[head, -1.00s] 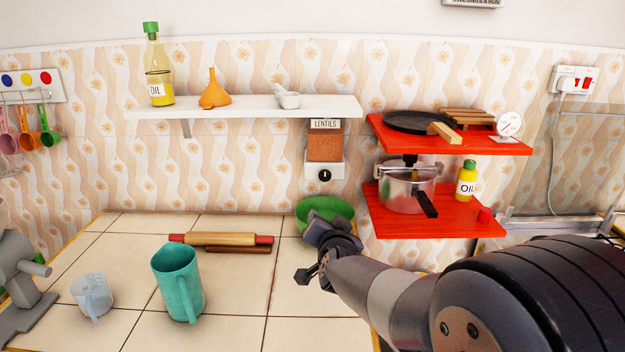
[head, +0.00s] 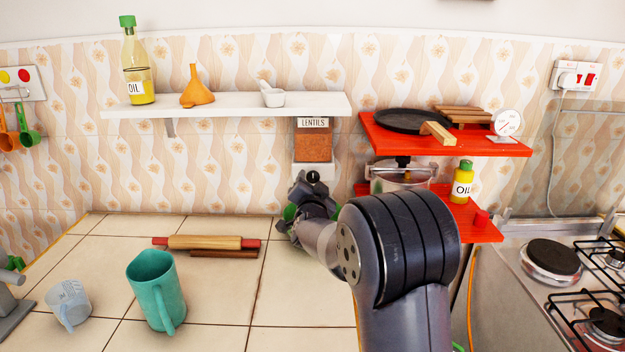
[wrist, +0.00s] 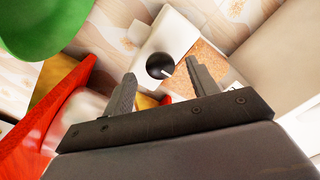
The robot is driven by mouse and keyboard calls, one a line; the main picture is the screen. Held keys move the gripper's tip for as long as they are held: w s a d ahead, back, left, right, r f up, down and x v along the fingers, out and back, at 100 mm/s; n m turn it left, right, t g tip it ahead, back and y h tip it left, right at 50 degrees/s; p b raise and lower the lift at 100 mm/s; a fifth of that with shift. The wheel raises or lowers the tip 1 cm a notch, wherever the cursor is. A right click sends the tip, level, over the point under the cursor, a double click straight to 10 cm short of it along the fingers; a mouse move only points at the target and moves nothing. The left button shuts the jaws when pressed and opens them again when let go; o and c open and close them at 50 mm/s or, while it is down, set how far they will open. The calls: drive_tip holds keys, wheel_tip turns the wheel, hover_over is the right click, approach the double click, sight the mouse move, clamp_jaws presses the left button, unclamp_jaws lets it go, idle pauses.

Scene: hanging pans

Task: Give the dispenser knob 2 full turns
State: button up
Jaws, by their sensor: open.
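The lentil dispenser (head: 314,143) is mounted on the tiled wall under the white shelf, with a "LENTILS" label and a brown window. Its black round knob (head: 313,176) has a white pointer mark and sits on the white lower part. In the wrist view the knob (wrist: 159,66) shows beyond my gripper's fingers, between them and apart from both. My gripper (wrist: 158,83) is open and empty. In the head view my gripper (head: 310,190) is just below and in front of the knob, partly overlapping it. Any gap there is hard to judge.
A green bowl (head: 288,213) sits below the dispenser, mostly hidden by my gripper. Red shelves (head: 470,143) with a pan and pressure cooker (head: 400,175) stand close on the right.

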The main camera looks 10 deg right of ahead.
drive_tip(key=shift+w+d, duration=0.2)
drive_tip(key=shift+w, duration=0.65)
drive_tip(key=c, duration=1)
drive_tip(key=shift+o, duration=0.2)
drive_tip(key=shift+f+m+b, duration=0.15)
drive_tip(key=shift+m+b, duration=0.15)
drive_tip(key=shift+b, duration=0.2)
